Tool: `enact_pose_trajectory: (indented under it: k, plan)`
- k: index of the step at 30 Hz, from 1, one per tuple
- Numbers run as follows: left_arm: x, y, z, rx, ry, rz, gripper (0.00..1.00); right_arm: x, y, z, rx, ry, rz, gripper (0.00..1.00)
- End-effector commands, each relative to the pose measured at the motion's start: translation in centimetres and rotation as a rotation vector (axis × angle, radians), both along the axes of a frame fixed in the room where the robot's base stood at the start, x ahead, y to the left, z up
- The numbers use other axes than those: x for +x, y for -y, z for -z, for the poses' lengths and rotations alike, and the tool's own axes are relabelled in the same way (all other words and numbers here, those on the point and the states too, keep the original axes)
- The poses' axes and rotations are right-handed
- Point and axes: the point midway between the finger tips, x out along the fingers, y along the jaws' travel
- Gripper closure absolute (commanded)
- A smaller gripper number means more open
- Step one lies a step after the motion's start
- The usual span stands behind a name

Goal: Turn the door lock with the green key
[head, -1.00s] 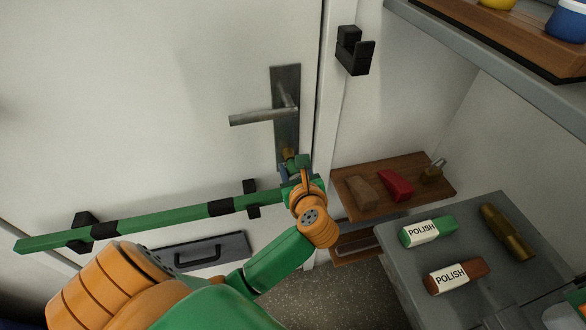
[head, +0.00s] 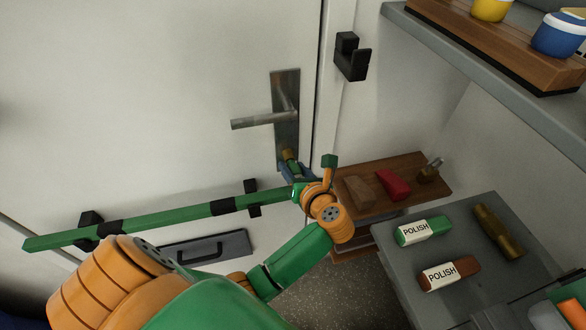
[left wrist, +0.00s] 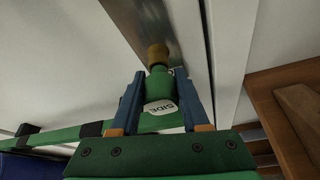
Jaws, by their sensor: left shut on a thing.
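The door lock is a brass cylinder (left wrist: 157,53) at the lower end of the grey handle plate (head: 286,105); in the head view the brass (head: 289,155) shows just above my fingers. The green key (left wrist: 160,86), with a white tag reading "SIDE", points at the cylinder and meets it; how deep it sits is hidden. My left gripper (left wrist: 158,84) has its blue fingers shut on the key's green head, one on each side. In the head view my left gripper (head: 294,171) is at the lock, with the wrist to its lower right. My right gripper is not in view.
A green bar (head: 165,221) lies across the door in black brackets, its right end close beside my wrist. The lever handle (head: 262,120) is above the lock.

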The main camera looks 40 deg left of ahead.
Motion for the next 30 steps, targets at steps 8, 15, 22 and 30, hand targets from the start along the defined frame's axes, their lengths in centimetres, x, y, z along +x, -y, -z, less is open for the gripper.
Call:
enact_pose_trajectory:
  k: [8, 15, 22, 30]
  plan:
    - [0.17, 0.05, -0.05, 0.272, -0.312, 0.0, 1.0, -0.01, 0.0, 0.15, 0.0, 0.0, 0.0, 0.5]
    - [0.14, -0.01, -0.16, 0.275, -0.312, -0.001, 0.38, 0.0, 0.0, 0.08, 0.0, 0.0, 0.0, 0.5]
    - [0.1, 0.01, -0.07, 0.272, -0.313, -0.001, 0.2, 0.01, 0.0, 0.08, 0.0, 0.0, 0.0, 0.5]
    - [-0.01, -0.19, -0.14, 0.166, -0.184, -0.003, 0.2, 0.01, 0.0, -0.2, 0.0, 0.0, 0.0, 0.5]
